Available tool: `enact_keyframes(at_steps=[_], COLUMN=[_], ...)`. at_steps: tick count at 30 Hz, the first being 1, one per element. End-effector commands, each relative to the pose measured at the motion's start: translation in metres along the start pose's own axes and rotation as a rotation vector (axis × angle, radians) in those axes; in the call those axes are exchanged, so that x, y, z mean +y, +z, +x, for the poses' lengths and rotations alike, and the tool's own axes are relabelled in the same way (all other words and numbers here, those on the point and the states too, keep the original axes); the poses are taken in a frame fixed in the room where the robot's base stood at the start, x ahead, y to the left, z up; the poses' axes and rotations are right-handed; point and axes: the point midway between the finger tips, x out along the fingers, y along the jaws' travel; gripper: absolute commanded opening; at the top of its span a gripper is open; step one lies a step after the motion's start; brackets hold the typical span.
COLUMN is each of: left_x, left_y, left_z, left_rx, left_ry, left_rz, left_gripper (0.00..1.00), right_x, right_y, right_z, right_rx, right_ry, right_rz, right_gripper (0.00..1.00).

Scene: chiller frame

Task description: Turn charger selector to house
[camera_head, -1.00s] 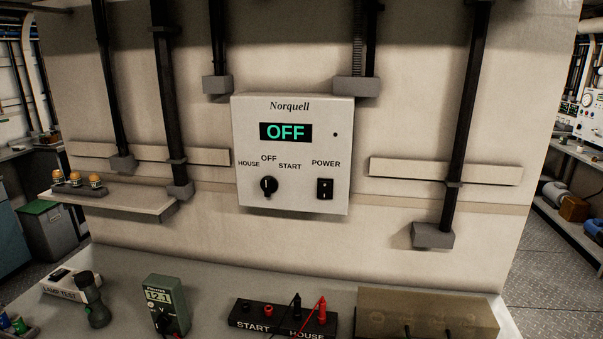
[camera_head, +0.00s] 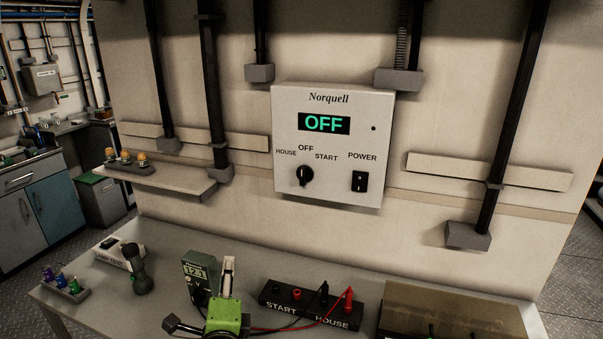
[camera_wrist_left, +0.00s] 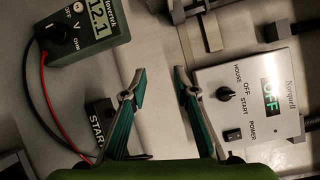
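The charger (camera_head: 333,145) is a pale wall box marked Norquell, and its green display reads OFF. Its black selector knob (camera_head: 304,176) sits below the labels HOUSE, OFF and START, with its mark pointing up towards OFF. In the left wrist view the charger (camera_wrist_left: 250,75) and the selector knob (camera_wrist_left: 225,94) lie to the right of the fingers. My left gripper (camera_head: 200,292) is low in the head view, in front of the bench and below the charger. Its fingers (camera_wrist_left: 160,72) are apart with nothing between them, clear of the knob. My right gripper is not in view.
A black POWER rocker (camera_head: 359,181) is right of the knob. A shelf (camera_head: 185,180) projects at left. The wall before the charger is clear.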

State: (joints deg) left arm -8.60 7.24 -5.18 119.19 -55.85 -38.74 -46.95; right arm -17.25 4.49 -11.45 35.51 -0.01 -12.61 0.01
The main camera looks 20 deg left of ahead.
Motion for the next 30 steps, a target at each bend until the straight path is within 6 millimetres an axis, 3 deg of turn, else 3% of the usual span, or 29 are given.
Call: enact_keyframes(at_steps=[1,3,6,9,13,20,30], left_x=[-0.033,-0.071,-0.110,-0.131,-0.141,-0.152,-0.184], left_y=[-0.008,-0.025,-0.053,-0.077,-0.097,-0.107,-0.129], left_z=[0.015,0.027,0.037,0.042,0.045,0.059,0.114], left_rx=[0.004,0.004,-0.003,-0.013,-0.019,-0.022,-0.021], left_ry=[-0.120,-0.269,-0.437,-0.554,-0.632,-0.653,-0.653], left_rz=[0.168,0.415,0.733,0.978,1.157,1.203,1.198], left_gripper=[0.27,0.27,0.27,0.27,0.27,0.27,0.27], right_x=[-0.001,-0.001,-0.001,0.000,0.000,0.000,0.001], right_y=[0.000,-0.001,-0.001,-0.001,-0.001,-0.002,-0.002], right_z=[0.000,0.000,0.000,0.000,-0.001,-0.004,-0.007], right_rx=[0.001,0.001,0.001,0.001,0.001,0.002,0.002], right_ry=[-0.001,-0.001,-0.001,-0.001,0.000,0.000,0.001], right_rz=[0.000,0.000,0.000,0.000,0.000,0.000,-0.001], right_gripper=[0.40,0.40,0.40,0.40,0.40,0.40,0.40])
